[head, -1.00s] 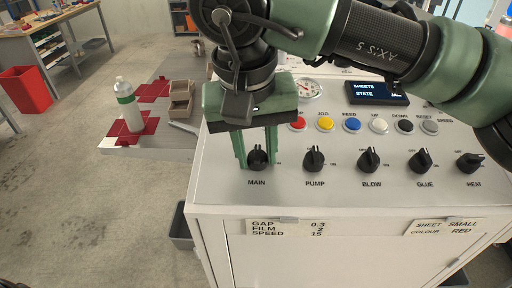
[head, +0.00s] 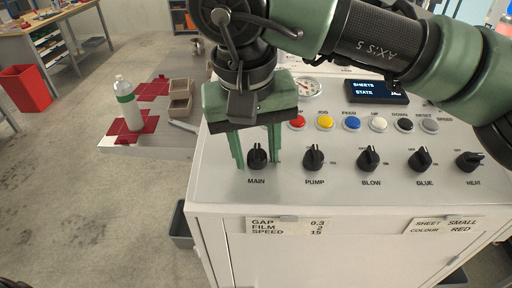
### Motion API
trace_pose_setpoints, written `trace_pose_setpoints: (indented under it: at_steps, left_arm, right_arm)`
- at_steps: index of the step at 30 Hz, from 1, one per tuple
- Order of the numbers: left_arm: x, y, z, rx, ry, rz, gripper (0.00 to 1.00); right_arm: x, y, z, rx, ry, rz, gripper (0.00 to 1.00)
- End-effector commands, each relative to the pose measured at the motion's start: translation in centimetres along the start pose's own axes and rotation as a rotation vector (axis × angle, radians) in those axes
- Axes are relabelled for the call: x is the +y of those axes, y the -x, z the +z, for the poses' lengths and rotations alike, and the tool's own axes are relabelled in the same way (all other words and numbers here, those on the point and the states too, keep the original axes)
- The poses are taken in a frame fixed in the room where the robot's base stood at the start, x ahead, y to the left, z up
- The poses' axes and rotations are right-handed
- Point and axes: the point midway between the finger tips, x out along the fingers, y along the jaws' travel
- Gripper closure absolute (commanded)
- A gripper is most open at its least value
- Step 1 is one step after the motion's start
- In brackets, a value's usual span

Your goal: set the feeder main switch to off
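The feeder's main switch is a black rotary knob (head: 257,157) above the label MAIN, at the left end of a row of knobs on the white panel. Its pointer stands about upright; the markings beside it are hidden behind the fingers. My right gripper (head: 257,160) reaches down from above with its green fingers apart, one on each side of the knob. There is a visible gap between each finger and the knob. My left gripper is not in the picture.
PUMP (head: 314,158), BLOW (head: 369,158), GLUE and HEAT knobs continue to the right. Coloured push buttons (head: 325,123) and a small display (head: 377,92) sit behind them. A bottle (head: 128,103) stands on a low surface to the left.

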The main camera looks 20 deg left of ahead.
Motion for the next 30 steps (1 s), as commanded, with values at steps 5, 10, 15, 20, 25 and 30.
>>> trace_pose_setpoints:
  at_steps: [5,10,15,20,25,30]
  left_arm:
    - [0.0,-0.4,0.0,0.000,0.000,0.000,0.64]
    - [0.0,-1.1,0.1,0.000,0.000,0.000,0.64]
    - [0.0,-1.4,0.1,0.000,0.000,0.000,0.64]
    - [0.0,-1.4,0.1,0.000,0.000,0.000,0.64]
    - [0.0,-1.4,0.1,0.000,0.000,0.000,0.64]
    - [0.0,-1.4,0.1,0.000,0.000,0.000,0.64]
  right_arm:
    - [-0.1,1.2,-0.1,0.004,-0.002,-0.001,0.61]
    - [-0.1,4.2,-0.1,0.003,-0.001,0.000,0.61]
    - [-0.1,6.7,-0.1,0.002,0.000,0.000,0.61]
    - [0.0,7.7,0.0,0.000,0.001,0.001,0.61]
    - [0.0,7.8,0.0,0.000,0.001,0.000,0.61]
    - [0.0,7.8,0.0,0.000,0.001,0.000,0.61]
